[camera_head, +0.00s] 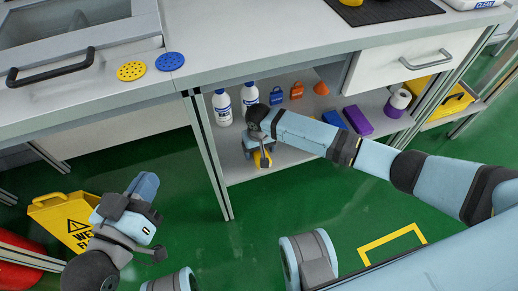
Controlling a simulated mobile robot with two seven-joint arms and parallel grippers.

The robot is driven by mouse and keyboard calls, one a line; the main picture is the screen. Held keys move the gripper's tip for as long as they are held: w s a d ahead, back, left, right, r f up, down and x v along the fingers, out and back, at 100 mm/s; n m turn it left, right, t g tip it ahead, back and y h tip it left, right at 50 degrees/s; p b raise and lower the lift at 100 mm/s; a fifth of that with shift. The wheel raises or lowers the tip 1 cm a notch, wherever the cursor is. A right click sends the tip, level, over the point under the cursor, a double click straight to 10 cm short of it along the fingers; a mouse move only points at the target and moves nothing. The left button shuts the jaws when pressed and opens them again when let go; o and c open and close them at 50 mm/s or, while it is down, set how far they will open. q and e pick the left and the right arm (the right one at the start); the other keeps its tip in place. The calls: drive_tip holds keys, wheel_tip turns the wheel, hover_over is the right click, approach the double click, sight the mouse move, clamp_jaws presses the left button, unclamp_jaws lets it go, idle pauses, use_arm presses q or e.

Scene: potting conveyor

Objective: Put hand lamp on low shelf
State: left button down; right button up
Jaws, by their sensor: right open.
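The low shelf (235,170) is the pale board under the counter. A small yellow and dark object (262,159), which looks like the hand lamp, stands near the shelf's front left part. My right gripper (259,152) reaches in from the right and is right at this object. Its jaws are open, and the wrist partly hides them and the object; I cannot tell whether they touch it. My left gripper (150,238) hangs at the lower left over the floor, away from the shelf. Its fingers are too unclear to tell open from shut.
On the shelf are two white bottles (222,107), a blue padlock-like item (277,95), an orange one (297,90), an orange cone (321,88), a purple box (357,120) and a roll (398,102). A counter edge (270,73) overhangs it. A yellow wet-floor sign (70,220) is lower left.

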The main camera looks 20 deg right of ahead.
use_arm(q)
wheel_tip(320, 180, up, 8)
drive_tip(key=t+p, duration=0.3)
drive_tip(key=p, duration=0.2)
drive_tip(key=shift+a+n, duration=0.3)
drive_tip(key=shift+n, duration=0.1)
use_arm(e)
wheel_tip(320, 180, up, 12)
use_arm(q)
drive_tip(key=shift+s+f, duration=0.15)
use_arm(e)
drive_tip(key=shift+s, duration=0.1)
